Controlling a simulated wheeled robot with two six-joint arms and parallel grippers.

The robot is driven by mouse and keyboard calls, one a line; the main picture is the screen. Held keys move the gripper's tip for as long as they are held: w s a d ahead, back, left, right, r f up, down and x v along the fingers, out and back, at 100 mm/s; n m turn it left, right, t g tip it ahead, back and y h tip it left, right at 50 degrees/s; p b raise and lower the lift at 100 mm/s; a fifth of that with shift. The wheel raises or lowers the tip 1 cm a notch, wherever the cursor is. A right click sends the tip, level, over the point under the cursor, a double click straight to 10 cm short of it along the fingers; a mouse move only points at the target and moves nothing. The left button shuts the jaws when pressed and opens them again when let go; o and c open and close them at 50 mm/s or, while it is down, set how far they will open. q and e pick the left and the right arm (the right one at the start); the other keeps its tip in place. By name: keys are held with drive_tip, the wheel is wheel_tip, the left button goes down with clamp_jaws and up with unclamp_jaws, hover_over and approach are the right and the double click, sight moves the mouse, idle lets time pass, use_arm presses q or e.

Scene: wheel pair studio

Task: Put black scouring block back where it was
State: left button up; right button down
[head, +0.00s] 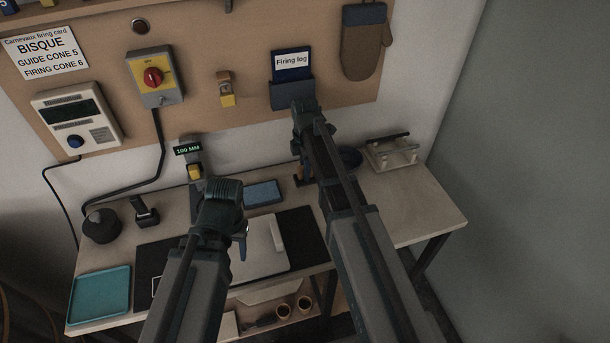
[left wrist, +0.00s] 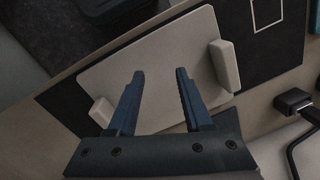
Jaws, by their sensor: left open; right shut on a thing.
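My right gripper (head: 303,178) points down over the back of the table, in front of the wall pocket. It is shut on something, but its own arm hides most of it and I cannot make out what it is. I cannot pick out the black scouring block for sure in either view. My left gripper (head: 243,242) is open and empty above a pale board (head: 258,258) with raised blocks on it. In the left wrist view its blue fingers (left wrist: 160,95) are spread over that board (left wrist: 155,60), with nothing between them.
A teal tray (head: 100,293) lies at the front left. A black stand (head: 145,212) and a dark round pot (head: 102,226) are behind it. A blue pad (head: 263,193) lies at the back. A pale rack (head: 392,153) stands at right. The right table end (head: 425,205) is clear.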

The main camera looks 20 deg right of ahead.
sight(237, 267)
drive_tip(key=shift+w+d, duration=0.1)
drive_tip(key=shift+w, duration=0.35)
use_arm(q)
wheel_tip(237, 267, down, 4)
drive_tip(key=b, duration=0.3)
drive_tip(key=shift+r+b, duration=0.2)
drive_tip(key=shift+b, duration=0.1)
use_arm(e)
wheel_tip(237, 267, down, 4)
drive_tip(key=shift+w+r, duration=0.1)
drive_tip(key=shift+r, duration=0.1)
use_arm(q)
drive_tip(key=shift+f, duration=0.1)
use_arm(e)
drive_tip(key=shift+f, duration=0.1)
use_arm(q)
drive_tip(key=shift+f, duration=0.15)
use_arm(e)
drive_tip(key=shift+f, duration=0.15)
drive_tip(key=c, duration=0.6)
unclamp_jaws()
